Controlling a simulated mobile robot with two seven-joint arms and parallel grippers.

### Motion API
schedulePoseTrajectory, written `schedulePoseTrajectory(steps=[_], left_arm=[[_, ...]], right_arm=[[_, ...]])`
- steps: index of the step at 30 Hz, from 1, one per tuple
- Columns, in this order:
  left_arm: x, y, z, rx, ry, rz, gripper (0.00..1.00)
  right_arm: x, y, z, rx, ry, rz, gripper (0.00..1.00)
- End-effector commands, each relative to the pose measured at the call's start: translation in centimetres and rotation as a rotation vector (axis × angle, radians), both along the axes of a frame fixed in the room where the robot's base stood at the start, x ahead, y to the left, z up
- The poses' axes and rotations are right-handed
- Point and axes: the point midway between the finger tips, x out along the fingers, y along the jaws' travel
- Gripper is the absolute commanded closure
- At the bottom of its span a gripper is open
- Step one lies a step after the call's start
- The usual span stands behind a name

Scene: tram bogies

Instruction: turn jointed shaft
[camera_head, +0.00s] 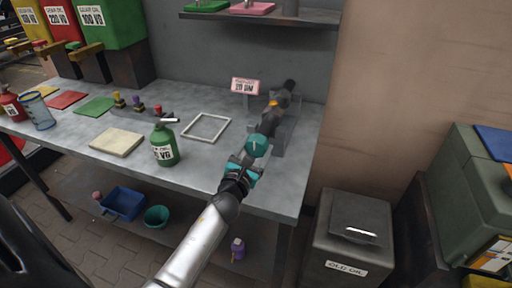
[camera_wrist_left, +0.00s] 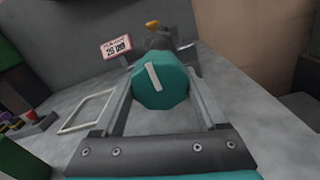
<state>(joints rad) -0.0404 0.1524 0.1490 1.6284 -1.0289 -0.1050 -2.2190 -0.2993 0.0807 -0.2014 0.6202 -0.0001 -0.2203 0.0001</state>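The jointed shaft (camera_head: 272,118) lies in a grey stand at the right end of the bench. Its near end is a teal round knob (camera_head: 257,146) with a pale line across its face. In the left wrist view the knob (camera_wrist_left: 160,88) faces me, its pale line close to upright and slightly tilted. A yellow-orange mark (camera_wrist_left: 152,24) shows on the dark shaft behind it. My left gripper (camera_head: 246,162) is at the knob, its fingers spread with one on each side. I cannot tell if they touch it. My right gripper is out of view.
A sign (camera_head: 245,87) stands behind the shaft. A white square frame (camera_head: 206,127), a green bottle (camera_head: 164,145) and a beige block (camera_head: 117,141) lie to the left on the bench. A shelf (camera_head: 262,15) hangs above. A grey bin (camera_head: 350,240) stands to the right.

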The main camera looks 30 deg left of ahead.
Motion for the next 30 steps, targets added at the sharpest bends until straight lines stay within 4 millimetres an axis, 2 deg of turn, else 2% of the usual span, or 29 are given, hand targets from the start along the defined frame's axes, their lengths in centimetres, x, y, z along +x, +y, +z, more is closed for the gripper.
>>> schedulePoseTrajectory(steps=[2, 15, 23, 30], left_arm=[[-0.02, 0.00, -0.01, 0.000, 0.000, 0.000, 0.36], [-0.03, -0.01, -0.02, 0.000, 0.001, 0.000, 0.83], [-0.02, -0.03, -0.04, -0.032, -0.007, 0.000, 0.83], [-0.01, -0.08, -0.06, -0.158, -0.037, 0.000, 0.83]], right_arm=[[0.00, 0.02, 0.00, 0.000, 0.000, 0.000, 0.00], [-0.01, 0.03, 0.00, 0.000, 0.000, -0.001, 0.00], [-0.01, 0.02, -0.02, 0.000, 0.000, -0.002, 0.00], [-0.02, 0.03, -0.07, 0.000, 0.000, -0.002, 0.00]])
